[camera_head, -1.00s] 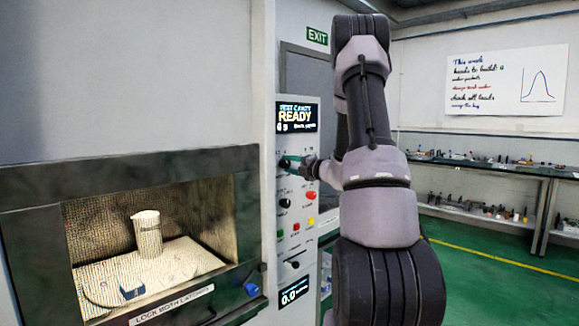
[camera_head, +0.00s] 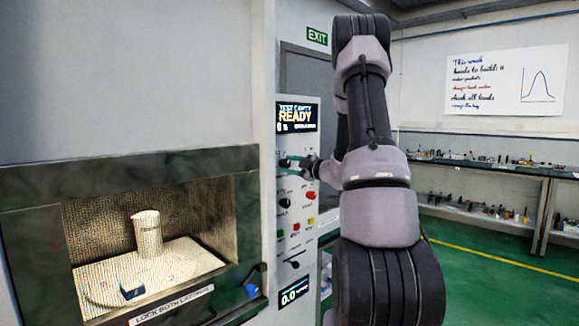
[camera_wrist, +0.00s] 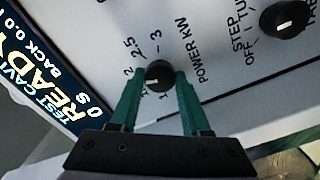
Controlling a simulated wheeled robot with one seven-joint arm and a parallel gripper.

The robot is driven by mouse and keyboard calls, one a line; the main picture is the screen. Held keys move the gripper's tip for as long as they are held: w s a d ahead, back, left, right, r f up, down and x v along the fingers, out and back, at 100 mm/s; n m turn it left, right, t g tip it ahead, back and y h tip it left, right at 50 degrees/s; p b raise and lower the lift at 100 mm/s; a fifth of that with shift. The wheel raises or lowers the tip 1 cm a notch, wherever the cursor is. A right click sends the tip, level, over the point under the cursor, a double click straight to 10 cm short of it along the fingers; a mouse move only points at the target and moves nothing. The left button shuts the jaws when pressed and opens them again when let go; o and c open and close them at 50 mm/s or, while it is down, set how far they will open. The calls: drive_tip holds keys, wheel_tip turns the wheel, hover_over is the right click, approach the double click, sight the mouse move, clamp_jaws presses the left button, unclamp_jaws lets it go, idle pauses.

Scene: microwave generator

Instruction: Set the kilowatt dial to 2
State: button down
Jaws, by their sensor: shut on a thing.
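The kilowatt dial (camera_wrist: 158,75) is a round black knob on a white panel, marked POWER KW. Printed numbers around it include 2, 2.5 and 3; lower ones are partly hidden by my fingers. A small white mark on the knob sits toward its lower left in the wrist view, on the side of the low numbers; its exact reading is unclear. My gripper (camera_wrist: 157,78) has its green fingers on either side of the knob, shut on it. In the head view my gripper (camera_head: 291,162) is at the upper panel, hiding the dial.
The display (camera_head: 297,115) above reads READY. Another black knob (camera_wrist: 284,19), marked STEP TUNE, is beside the dial. A red button (camera_head: 310,196) and more controls are below. The oven cavity (camera_head: 150,235) at left holds a light jug (camera_head: 147,235).

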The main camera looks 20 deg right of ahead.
drive_tip(key=shift+m, duration=0.4)
drive_tip(key=shift+f, duration=0.1)
drive_tip(key=shift+c, duration=1.8)
unclamp_jaws()
drive_tip(key=v, duration=1.1)
